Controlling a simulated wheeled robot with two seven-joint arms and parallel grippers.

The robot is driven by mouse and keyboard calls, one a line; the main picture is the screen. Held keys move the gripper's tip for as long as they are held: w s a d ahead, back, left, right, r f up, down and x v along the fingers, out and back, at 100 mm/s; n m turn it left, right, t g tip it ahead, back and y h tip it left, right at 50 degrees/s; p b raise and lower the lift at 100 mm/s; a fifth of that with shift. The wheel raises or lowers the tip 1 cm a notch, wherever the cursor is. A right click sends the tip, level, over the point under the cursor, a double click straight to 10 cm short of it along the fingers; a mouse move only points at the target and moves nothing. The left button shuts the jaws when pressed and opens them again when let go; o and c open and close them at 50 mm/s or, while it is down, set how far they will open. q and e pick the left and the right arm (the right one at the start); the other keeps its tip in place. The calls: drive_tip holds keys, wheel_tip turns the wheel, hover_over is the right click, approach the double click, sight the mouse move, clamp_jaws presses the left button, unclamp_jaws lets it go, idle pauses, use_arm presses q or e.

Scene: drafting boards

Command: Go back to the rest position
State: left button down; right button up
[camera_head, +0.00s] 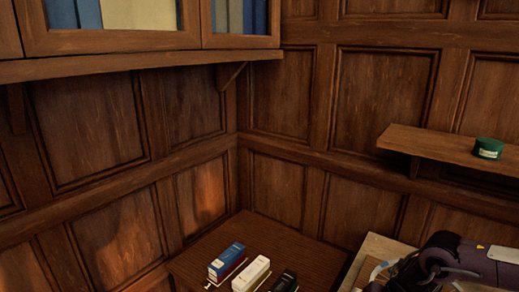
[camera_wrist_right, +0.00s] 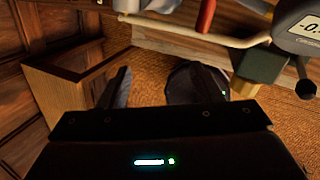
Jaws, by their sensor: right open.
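My right arm (camera_head: 465,260) comes in at the lower right of the head view, over the corner of a pale board. In the right wrist view my right gripper (camera_wrist_right: 182,80) is open, with its two dark fingers wide apart. My left arm and left gripper are not in the head view.
A dark wooden table (camera_head: 215,240) carries a blue box (camera_head: 227,261), a white box (camera_head: 251,273) and a black box (camera_head: 284,282). A wall shelf (camera_head: 440,146) holds a green tin (camera_head: 487,148). A grey display device (camera_wrist_right: 303,25) is close by in the wrist view.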

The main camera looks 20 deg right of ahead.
drive_tip(key=w+a+f+m+t, duration=0.1)
drive_tip(key=a+f+m+t, duration=0.2)
drive_tip(key=a, duration=0.5)
drive_tip(key=w+a+f+m+t, duration=0.1)
drive_tip(key=a+m+t, duration=0.1)
drive_tip(key=a+m, duration=0.55)
drive_tip(key=s+a+r+m+g+h, duration=0.1)
drive_tip(key=s+a+m+g, duration=0.1)
drive_tip(key=s+m, duration=0.45)
drive_tip(key=s+a+r+m+g+h, duration=0.15)
drive_tip(key=s+m, duration=0.25)
drive_tip(key=m, duration=0.5)
wheel_tip(320, 180, down, 37)
drive_tip(key=s+g+b, duration=0.2)
drive_tip(key=s+b, duration=0.1)
drive_tip(key=b, duration=0.4)
drive_tip(key=s+d+f+b, duration=0.1)
drive_tip(key=s+f+b, duration=0.1)
drive_tip(key=s+f, duration=0.7)
drive_tip(key=s+d+f+g+b, duration=0.1)
drive_tip(key=s+d+f+b, duration=0.1)
drive_tip(key=s+f, duration=0.8)
wheel_tip(320, 180, down, 4)
drive_tip(key=shift+r+n, duration=0.2)
drive_tip(key=shift+n, duration=0.1)
